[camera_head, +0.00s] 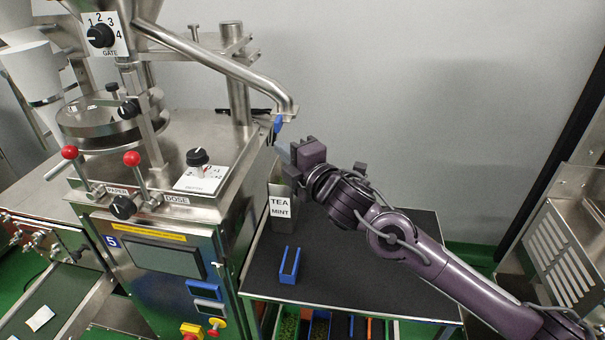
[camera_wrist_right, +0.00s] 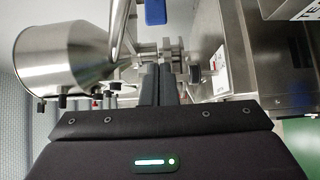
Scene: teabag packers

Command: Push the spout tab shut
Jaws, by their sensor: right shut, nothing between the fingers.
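The spout tab (camera_head: 278,123) is a small blue piece at the lower end of the slanted steel spout pipe (camera_head: 240,76). A blue piece, apparently the same tab (camera_wrist_right: 155,12), shows at the top edge of the wrist view. My right gripper (camera_head: 281,150) is shut and empty, just below the tab in the head view. Its closed fingertips (camera_wrist_right: 158,70) point toward the machine in the wrist view, with the tab above them. I cannot tell whether they touch it. My left gripper is not in view.
A tin labelled TEA MINT (camera_head: 280,208) stands below my gripper on the dark table (camera_head: 350,270). A blue open holder (camera_head: 289,265) lies in front of it. The steel packing machine (camera_head: 150,225) fills the left. Bins with contents sit under the table; its right part is clear.

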